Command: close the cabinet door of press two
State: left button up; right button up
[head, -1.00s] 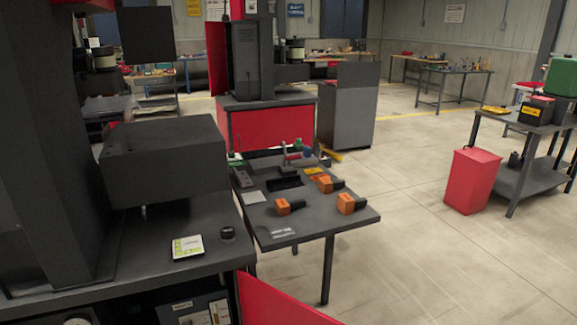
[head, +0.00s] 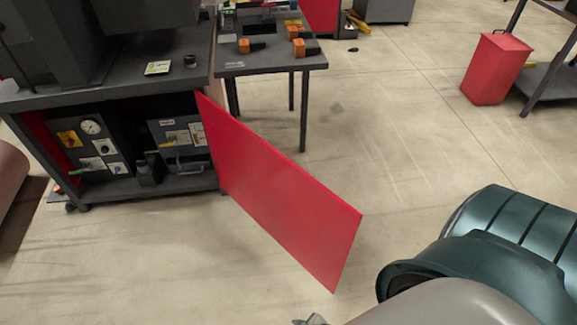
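The red cabinet door (head: 275,185) stands wide open, swung out from the right side of the dark press cabinet (head: 110,95) toward the lower right. Inside the open cabinet a gauge panel (head: 90,145) and a second panel with a handle (head: 180,140) show. My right arm comes in at the lower right. A small grey piece at the bottom edge, probably part of my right gripper (head: 312,320), lies just below the door's lower free corner. Its fingers are cut off, so its opening is hidden. It appears apart from the door. My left gripper is out of view.
A table (head: 275,63) with orange tools stands behind the door near its hinge side. A red bin (head: 496,68) and a shelf cart (head: 550,80) are at the upper right. The floor in front of the cabinet and right of the door is clear.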

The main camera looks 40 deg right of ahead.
aim_at(316, 226)
jog(key=k+l+u, duration=0.15)
jog(key=l, duration=0.3)
jog(key=k+l+u, duration=0.1)
jog(key=k+l, duration=0.15)
jog(key=l, duration=0.15)
jog(key=k+l+u, duration=0.15)
jog(key=l, duration=0.25)
jog(key=k+l+u, duration=0.1)
jog(key=k+l, duration=0.25)
jog(key=l+u, duration=0.15)
jog(key=l, duration=0.3)
jog(key=k+l+u, duration=0.15)
jog(key=l, duration=0.3)
jog(key=k+l+u, duration=0.1)
jog(key=l, duration=0.35)
jog(key=i+l, duration=0.1)
jog(key=l, duration=0.35)
jog(key=i+l+u, duration=0.1)
jog(key=l, duration=0.35)
jog(key=l+u, duration=0.1)
jog(key=l, duration=0.35)
jog(key=i, duration=0.05)
